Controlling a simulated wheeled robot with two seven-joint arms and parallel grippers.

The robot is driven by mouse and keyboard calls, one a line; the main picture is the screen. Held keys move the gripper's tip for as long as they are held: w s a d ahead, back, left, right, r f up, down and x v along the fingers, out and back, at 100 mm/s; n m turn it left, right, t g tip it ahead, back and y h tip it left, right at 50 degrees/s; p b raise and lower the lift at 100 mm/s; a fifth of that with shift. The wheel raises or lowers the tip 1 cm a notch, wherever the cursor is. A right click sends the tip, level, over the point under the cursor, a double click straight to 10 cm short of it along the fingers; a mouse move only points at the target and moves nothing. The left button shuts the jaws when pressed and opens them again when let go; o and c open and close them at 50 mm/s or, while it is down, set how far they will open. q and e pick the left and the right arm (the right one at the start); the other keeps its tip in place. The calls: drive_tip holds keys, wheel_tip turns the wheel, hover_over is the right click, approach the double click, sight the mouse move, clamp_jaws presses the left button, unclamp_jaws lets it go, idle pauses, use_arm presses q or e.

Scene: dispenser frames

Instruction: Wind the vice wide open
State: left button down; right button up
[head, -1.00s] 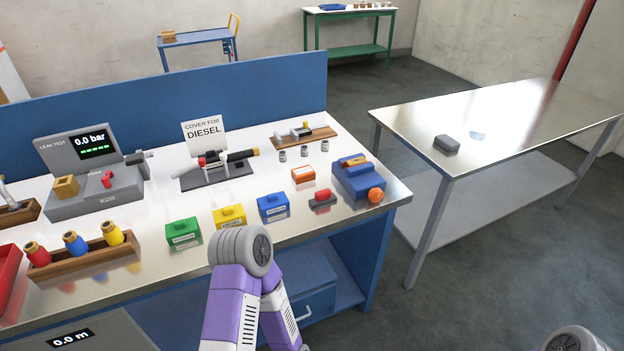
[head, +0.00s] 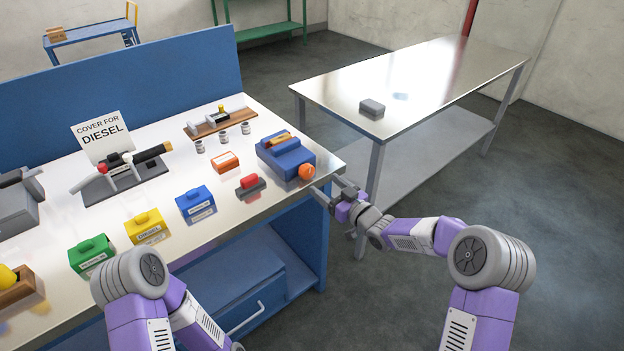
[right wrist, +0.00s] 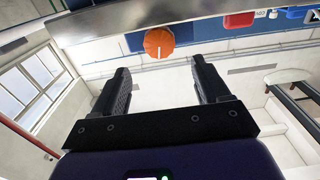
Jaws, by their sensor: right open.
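The vice (head: 284,152) is a blue block at the right front corner of the steel bench, with a brass-coloured piece on top. Its orange round knob (head: 307,171) faces the bench's front edge. In the right wrist view the knob (right wrist: 159,43) shows a white mark and lies beyond the fingertips, between their lines. My right gripper (head: 328,192) is open and empty, just off the bench edge, near the knob and apart from it. Its two dark fingers also show in the right wrist view (right wrist: 160,78). My left arm shows at the lower left; its gripper is out of view.
A red and grey block (head: 250,186) sits left of the vice, with an orange box (head: 225,162) behind it. Green, yellow and blue boxes (head: 196,204) line the front. A steel table (head: 430,75) with a grey block (head: 371,108) stands to the right, across a gap.

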sight(309, 172)
drive_tip(key=shift+b+x, duration=0.6)
drive_tip(key=shift+x, duration=3)
drive_tip(key=shift+c, duration=0.2)
